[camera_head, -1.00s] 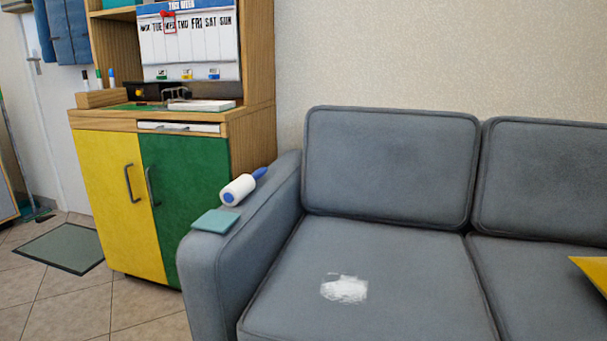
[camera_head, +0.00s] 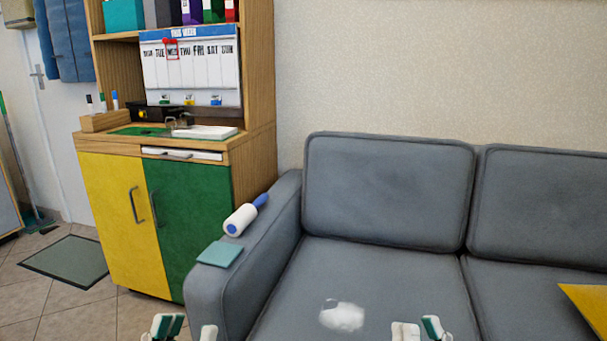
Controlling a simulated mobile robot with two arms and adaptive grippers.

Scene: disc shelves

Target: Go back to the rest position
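My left gripper (camera_head: 184,332) shows at the bottom edge, left of centre, with its fingertips apart and nothing between them. My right gripper (camera_head: 419,330) shows at the bottom edge, right of centre, with its fingertips a little apart and nothing seen between them. Both are cut off by the frame's lower edge, so the rest of each is hidden. Both appear in front of the grey sofa (camera_head: 388,190), and neither is seen touching anything.
A white patch (camera_head: 342,316) lies on the left seat cushion. A lint roller (camera_head: 241,219) and a teal cloth (camera_head: 220,254) rest on the sofa arm. A yellow item (camera_head: 586,306) is at the right. A yellow-and-green cabinet (camera_head: 190,223) stands left of the sofa.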

